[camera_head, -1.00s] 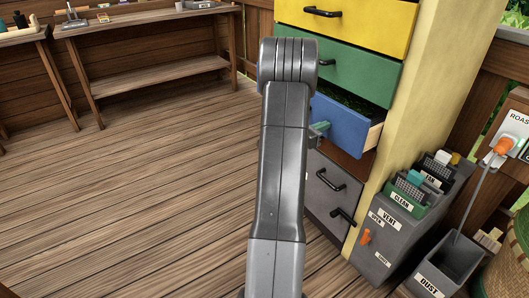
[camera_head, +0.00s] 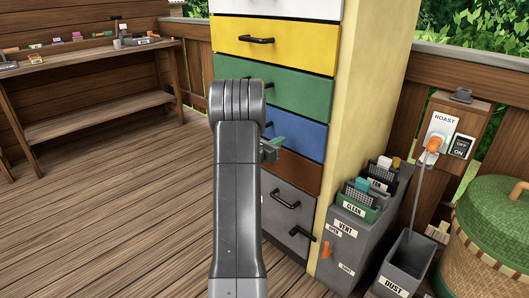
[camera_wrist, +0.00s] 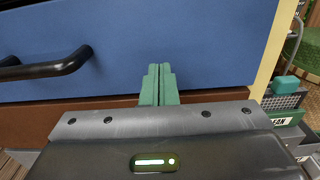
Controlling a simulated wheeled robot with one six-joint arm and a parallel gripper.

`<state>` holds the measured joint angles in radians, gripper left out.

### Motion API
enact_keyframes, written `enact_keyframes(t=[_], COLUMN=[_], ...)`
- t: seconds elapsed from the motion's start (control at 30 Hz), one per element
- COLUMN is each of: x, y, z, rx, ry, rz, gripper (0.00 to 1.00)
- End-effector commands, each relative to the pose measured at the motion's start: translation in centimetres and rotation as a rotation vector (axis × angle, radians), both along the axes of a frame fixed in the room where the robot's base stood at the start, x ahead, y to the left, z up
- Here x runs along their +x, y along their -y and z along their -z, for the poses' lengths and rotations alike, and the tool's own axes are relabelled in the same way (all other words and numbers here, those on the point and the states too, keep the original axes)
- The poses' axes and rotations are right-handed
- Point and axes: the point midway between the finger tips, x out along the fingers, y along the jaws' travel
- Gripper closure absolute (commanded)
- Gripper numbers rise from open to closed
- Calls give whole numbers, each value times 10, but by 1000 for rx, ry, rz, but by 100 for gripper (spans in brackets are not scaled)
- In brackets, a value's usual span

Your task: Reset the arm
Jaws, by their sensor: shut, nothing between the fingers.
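My arm (camera_head: 238,190) rises through the middle of the head view. My gripper (camera_head: 272,149) shows just right of its upper joint, in front of the drawer cabinet. In the wrist view, my gripper's green fingers (camera_wrist: 158,72) are together with nothing between them. They point at the blue drawer front (camera_wrist: 175,35). I cannot tell whether the fingertips touch it. The blue drawer (camera_head: 300,135) looks flush with the cabinet in the head view; my arm hides its left part.
Green (camera_head: 290,97), yellow (camera_head: 300,45) and grey (camera_head: 290,210) drawers share the cabinet. To its right stand a VENT box (camera_head: 345,250), a DUST bin (camera_head: 405,265), a ROAST switch box (camera_head: 450,130) and a green-lidded basket (camera_head: 500,225). A workbench (camera_head: 90,55) stands at left; the floor between is clear.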

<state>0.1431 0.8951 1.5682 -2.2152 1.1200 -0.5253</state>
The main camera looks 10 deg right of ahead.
Motion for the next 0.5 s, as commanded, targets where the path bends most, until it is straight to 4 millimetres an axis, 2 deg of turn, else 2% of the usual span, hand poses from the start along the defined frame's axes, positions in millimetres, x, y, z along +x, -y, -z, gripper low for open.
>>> enact_keyframes(t=[0.03, 0.2, 0.33, 0.5], x=[-4, -29, -43, -55], y=[-11, -44, -64, -80], z=[-1, -2, -1, 0], rx=[0, 0, 0, 0], ry=[-1, -4, -2, -2], rz=[-4, -4, -3, -2], gripper=[100, 100, 100, 100])
